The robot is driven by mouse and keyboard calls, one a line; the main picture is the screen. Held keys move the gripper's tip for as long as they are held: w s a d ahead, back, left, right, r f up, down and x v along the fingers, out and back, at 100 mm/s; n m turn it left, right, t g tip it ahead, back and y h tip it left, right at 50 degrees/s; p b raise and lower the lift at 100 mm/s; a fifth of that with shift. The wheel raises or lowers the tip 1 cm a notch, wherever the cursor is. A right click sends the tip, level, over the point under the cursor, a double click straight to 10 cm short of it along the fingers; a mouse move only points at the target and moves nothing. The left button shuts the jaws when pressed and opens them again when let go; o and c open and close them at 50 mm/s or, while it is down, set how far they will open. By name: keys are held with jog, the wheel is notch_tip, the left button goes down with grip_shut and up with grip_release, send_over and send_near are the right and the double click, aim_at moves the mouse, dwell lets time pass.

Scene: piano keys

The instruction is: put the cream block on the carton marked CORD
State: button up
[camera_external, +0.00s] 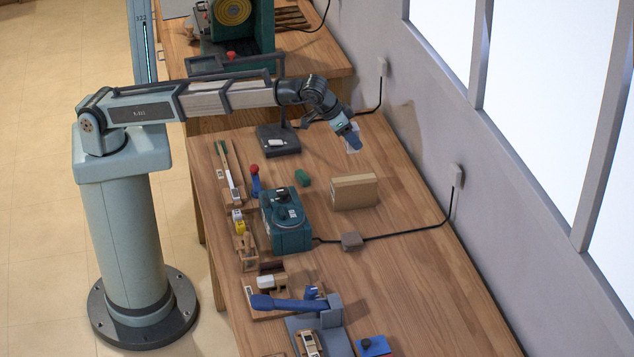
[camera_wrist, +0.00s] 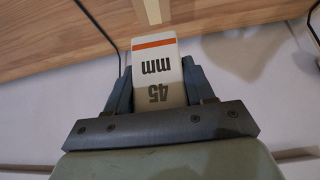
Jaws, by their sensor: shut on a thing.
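My gripper (camera_external: 351,138) is above the back of the bench, near the wall. In the wrist view my gripper (camera_wrist: 157,85) is shut on an off-white, cream-like block (camera_wrist: 156,68), one finger on each side. The block has an orange stripe and an upside-down "45 mm" mark. A closed tan carton (camera_external: 354,191) stands on the bench, in front of and below my gripper in the external view, apart from it. No CORD lettering is readable on its visible faces.
A dark scale-like device (camera_external: 278,139) with a pale item on it sits left of my gripper. A green block (camera_external: 302,178) and a teal machine (camera_external: 286,220) stand left of the carton. A black cord crosses the bench to the wall. The bench right of the carton is clear.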

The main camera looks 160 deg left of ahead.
jog(key=shift+w+a+r, duration=0.15)
jog(key=shift+w+a, duration=0.25)
jog(key=shift+a, duration=0.35)
jog(key=shift+s+d+f, duration=0.25)
jog(key=shift+f, duration=0.1)
jog(key=shift+f+n, duration=0.3)
jog(key=shift+f, duration=0.1)
send_over(354, 178)
jog(key=shift+f, duration=4.4)
jog(key=shift+f, duration=0.15)
jog(key=o, duration=1)
jog(key=shift+o, duration=0.2)
jog(key=v, duration=1.2)
